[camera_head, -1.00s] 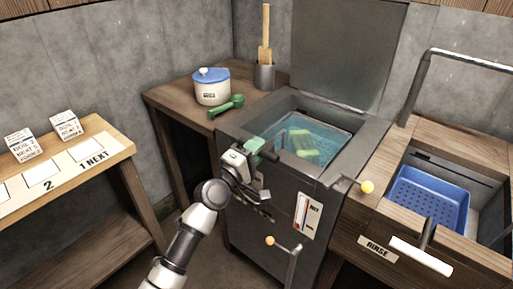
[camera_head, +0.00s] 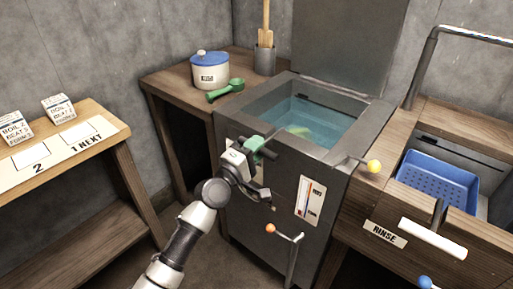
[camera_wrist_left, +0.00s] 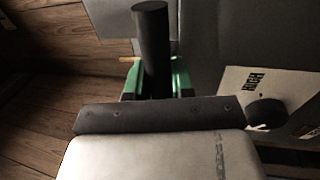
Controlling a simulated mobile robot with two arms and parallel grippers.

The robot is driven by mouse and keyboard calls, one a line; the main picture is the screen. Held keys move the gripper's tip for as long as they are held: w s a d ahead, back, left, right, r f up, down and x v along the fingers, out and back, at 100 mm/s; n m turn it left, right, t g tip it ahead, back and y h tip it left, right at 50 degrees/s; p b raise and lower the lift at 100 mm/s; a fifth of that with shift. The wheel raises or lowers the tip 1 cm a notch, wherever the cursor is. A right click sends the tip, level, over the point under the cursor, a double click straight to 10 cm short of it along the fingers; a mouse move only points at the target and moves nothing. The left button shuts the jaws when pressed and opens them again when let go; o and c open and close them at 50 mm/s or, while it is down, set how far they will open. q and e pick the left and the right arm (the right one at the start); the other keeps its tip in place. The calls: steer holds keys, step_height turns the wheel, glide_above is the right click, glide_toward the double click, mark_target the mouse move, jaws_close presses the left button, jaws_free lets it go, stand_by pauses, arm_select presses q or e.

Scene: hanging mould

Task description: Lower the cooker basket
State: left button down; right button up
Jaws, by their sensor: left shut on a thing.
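The cooker (camera_head: 283,186) is a grey metal box with an open top full of blue-green water (camera_head: 325,122). The basket is sunk in the water and its outline hardly shows. A pale green piece (camera_head: 299,131) shows dimly under the surface, partly hidden by the cooker's front rim. My left gripper (camera_head: 256,144), with green fingers, is at the cooker's front left edge. It is shut on a dark bar, the basket handle (camera_wrist_left: 152,45), which stands between the fingers in the left wrist view. My right gripper is not in view.
A blue perforated tray (camera_head: 440,182) sits in the rinse sink at right.

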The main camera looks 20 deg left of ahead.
arm_select(q)
steer(key=shift+f, duration=0.35)
steer(key=c, duration=1)
jaws_free()
steer(key=shift+f, duration=0.1)
steer(key=v, duration=0.5)
steer(key=b+v, duration=0.1)
steer(key=v, duration=0.5)
steer(key=shift+r, duration=0.25)
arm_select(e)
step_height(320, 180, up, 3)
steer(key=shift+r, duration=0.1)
